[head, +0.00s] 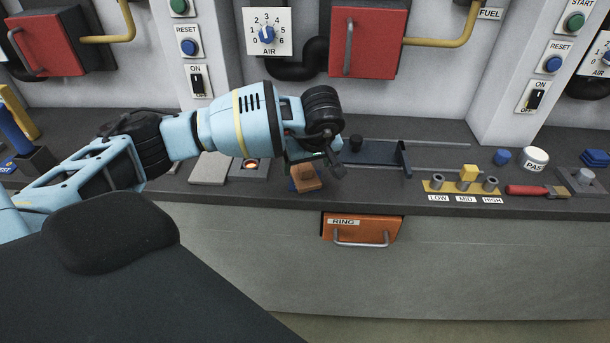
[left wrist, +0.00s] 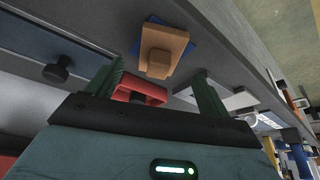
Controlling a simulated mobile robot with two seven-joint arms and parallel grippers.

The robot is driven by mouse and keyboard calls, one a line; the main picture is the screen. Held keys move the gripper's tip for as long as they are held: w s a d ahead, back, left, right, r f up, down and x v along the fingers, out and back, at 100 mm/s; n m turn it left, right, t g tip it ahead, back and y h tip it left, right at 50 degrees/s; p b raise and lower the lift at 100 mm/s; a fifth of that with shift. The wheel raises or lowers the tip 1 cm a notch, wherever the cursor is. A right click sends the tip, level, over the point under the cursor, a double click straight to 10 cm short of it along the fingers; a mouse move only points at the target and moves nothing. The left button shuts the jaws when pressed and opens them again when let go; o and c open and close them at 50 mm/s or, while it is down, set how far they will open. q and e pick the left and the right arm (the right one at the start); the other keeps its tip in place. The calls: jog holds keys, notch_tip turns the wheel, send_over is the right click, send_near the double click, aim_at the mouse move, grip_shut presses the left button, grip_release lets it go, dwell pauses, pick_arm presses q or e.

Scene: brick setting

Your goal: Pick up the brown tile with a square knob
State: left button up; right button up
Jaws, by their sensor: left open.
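The brown tile with a square knob (head: 307,179) lies near the front edge of the dark counter, below my left gripper (head: 316,165) in the head view. In the left wrist view the brown tile (left wrist: 165,42) rests over a blue piece, with its square knob facing the camera. My left gripper (left wrist: 159,72) is open, its two green fingers apart and empty. The tile is just beyond the fingertips, roughly between them, and apart from them. In the head view the gripper hides part of the tile's surroundings. My right gripper is in neither view.
A red piece (left wrist: 140,93) shows between the fingers in the left wrist view. A dark blue slide with a black knob (head: 375,152) stands right of the tile. Grey plates (head: 210,168) lie left. An orange RING drawer (head: 361,229) is below the counter edge.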

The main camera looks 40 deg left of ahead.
aim_at(306, 169)
pick_arm(q)
jog(key=x, duration=0.4)
jog(key=shift+f, duration=0.3)
jog(key=shift+d, duration=0.1)
jog(key=c, duration=1.2)
jog(key=shift+r, duration=0.1)
jog(key=shift+r, duration=0.35)
jog(key=r, duration=0.2)
jog(key=shift+s+d+r, duration=0.1)
jog(key=shift+s+r, duration=0.1)
jog(key=shift+r, duration=0.2)
jog(key=s+d, duration=0.3)
jog(key=s, duration=0.4)
jog(key=s+d+r, duration=0.1)
jog(key=s+d, duration=0.2)
jog(key=s, duration=0.4)
jog(key=shift+s+r, duration=0.15)
jog(key=shift+r, duration=0.05)
